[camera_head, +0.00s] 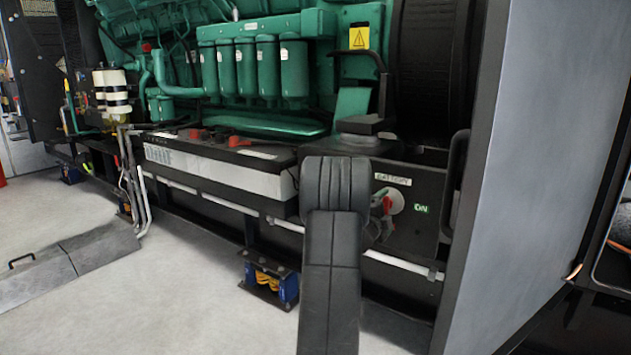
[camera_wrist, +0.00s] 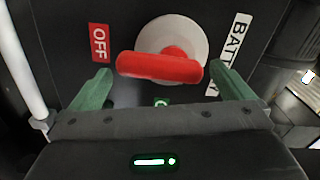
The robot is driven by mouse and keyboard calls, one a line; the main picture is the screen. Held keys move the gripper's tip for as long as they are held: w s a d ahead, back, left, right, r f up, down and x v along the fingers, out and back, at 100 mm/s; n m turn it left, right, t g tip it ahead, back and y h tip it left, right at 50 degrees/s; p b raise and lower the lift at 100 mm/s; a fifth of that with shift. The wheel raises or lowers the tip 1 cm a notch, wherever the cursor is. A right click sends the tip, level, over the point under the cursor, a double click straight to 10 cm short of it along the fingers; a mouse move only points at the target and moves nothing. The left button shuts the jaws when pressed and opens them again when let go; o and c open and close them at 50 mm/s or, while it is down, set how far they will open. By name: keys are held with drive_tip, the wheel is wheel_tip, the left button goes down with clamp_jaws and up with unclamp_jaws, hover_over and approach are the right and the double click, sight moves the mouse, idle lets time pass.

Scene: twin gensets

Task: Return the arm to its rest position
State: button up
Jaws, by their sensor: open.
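My gripper (camera_wrist: 160,69) is open in the wrist view, its two green fingers on either side of the red switch handle (camera_wrist: 158,67). I cannot tell whether they touch it. The handle lies crosswise on a round pale disc (camera_wrist: 187,36), its left end near the red OFF label (camera_wrist: 100,43). The BATTERY label (camera_wrist: 236,45) is at the right. In the head view the red switch (camera_head: 387,205) sits on a black panel, beside a green ON label (camera_head: 421,208). My dark arm (camera_head: 333,235) reaches up close to it and hides my gripper there.
The green engine (camera_head: 255,65) stands above a battery box (camera_head: 215,170) behind my arm. A grey door panel (camera_head: 545,150) stands close at the right. A white pipe (camera_wrist: 18,70) runs at the wrist view's left. The floor (camera_head: 170,290) is open at the left, with grey ramp plates (camera_head: 95,245).

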drive_tip(key=n, duration=0.4)
drive_tip(key=shift+s+d+r, duration=0.15)
drive_tip(key=shift+r, duration=0.05)
drive_tip(key=n, duration=0.3)
drive_tip(key=shift+d+r+n+p, duration=0.1)
drive_tip(key=shift+r+n+p, duration=0.2)
drive_tip(key=shift+n+p, duration=0.1)
drive_tip(key=n, duration=0.2)
drive_tip(key=n+p, duration=0.1)
drive_tip(key=n, duration=0.1)
drive_tip(key=shift+r+p, duration=0.3)
drive_tip(key=shift+r+n+p, duration=0.1)
drive_tip(key=shift+n+p, duration=0.45)
drive_tip(key=shift+n, duration=1.05)
